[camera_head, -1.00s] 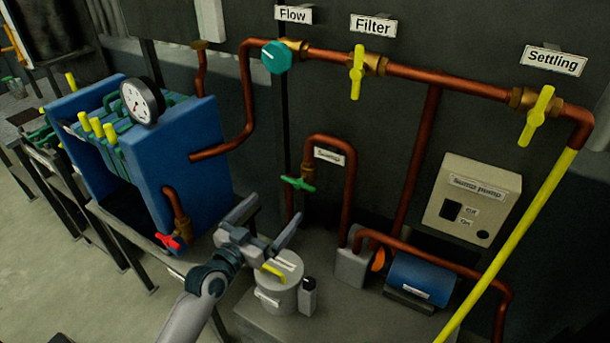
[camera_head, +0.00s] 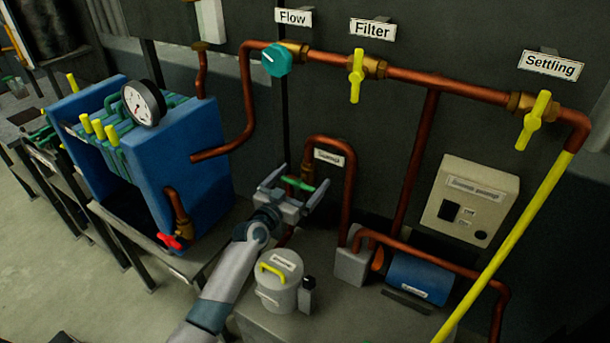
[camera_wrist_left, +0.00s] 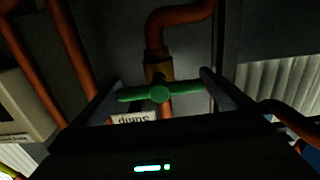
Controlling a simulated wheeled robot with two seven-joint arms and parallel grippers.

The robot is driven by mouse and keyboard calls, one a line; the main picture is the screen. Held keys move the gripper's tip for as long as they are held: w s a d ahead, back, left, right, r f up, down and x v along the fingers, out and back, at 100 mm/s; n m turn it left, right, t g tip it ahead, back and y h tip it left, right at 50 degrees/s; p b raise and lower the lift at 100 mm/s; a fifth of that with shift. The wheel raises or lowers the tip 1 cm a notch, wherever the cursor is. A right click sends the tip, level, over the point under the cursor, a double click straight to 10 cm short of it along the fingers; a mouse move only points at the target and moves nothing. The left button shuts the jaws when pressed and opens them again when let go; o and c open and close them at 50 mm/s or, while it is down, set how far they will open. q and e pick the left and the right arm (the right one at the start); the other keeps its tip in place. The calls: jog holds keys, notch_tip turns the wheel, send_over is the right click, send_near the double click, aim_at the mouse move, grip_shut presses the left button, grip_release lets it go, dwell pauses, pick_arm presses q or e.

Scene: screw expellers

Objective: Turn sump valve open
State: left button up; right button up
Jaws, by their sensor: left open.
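The sump valve has a green lever handle (camera_head: 300,184) on a copper pipe, below and left of a small sump label (camera_head: 328,156). In the left wrist view the green handle (camera_wrist_left: 160,91) lies level across the space between my fingers, with a brass fitting (camera_wrist_left: 158,68) behind it. The label shows upside down there, partly hidden by my gripper. My left gripper (camera_head: 297,182) is open around the handle, one finger near each end. I cannot tell whether the fingers touch it. My right gripper is not in view.
A blue filter press (camera_head: 185,150) with a red valve (camera_head: 170,241) stands to the left.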

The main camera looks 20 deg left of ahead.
pick_arm(q)
jog(key=shift+x, duration=0.8)
jog(key=shift+w+d, duration=0.1)
jog(key=shift+w, duration=0.05)
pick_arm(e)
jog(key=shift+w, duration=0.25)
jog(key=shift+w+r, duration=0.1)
pick_arm(q)
jog(key=shift+c, duration=0.3)
jog(key=c, duration=0.9)
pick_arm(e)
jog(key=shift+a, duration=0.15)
